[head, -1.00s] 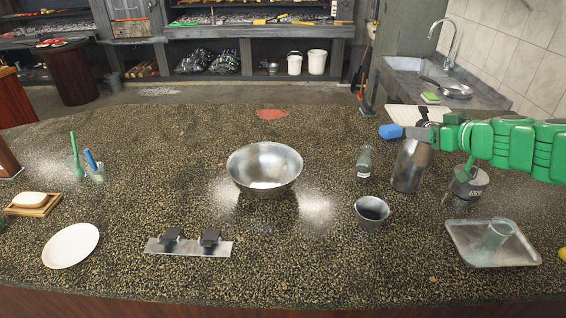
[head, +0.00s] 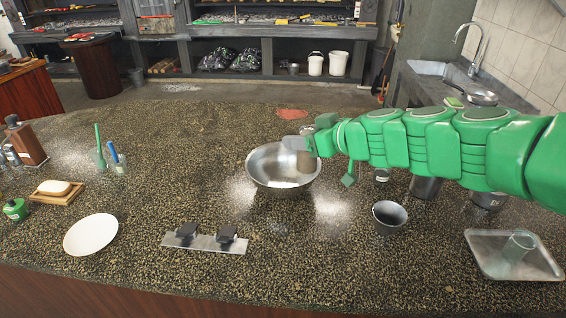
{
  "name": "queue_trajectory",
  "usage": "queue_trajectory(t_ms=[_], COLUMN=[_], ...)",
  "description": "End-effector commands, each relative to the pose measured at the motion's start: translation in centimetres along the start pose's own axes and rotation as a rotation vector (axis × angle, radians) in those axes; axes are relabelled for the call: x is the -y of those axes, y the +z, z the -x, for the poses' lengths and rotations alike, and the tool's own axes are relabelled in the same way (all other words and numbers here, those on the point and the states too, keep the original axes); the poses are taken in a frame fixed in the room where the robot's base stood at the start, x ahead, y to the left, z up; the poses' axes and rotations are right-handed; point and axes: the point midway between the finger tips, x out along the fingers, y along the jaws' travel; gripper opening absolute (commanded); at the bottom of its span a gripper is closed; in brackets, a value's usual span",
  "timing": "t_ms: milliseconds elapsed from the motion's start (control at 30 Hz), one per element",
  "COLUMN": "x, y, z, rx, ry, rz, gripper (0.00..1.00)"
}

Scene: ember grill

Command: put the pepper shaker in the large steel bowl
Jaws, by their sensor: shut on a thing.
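The large steel bowl (head: 258,178) stands upright on the speckled counter, left of my arm. My gripper (head: 303,146) is over the right rear part of the bowl's rim, at the end of my green arm. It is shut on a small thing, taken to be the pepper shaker. The visible inside of the bowl looks empty.
A steel cup (head: 389,218) stands right of the bowl, and a metal tray (head: 480,262) with a glass lies at the right. A metal strip with black clips (head: 205,243) and a white plate (head: 91,234) lie front left. My arm covers things behind the cup.

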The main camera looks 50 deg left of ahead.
Motion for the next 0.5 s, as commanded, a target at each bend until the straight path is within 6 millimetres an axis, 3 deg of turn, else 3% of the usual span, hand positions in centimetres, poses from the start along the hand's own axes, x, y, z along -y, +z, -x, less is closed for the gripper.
queue_trajectory(t_ms=[200,500], x=[3.4,3.0], y=[-0.5,3.3], z=[-2.0,-3.4], rx=[0.0,-0.001], ry=[-0.051,-0.043], rz=[0.02,0.018], gripper=[0.11,0.11])
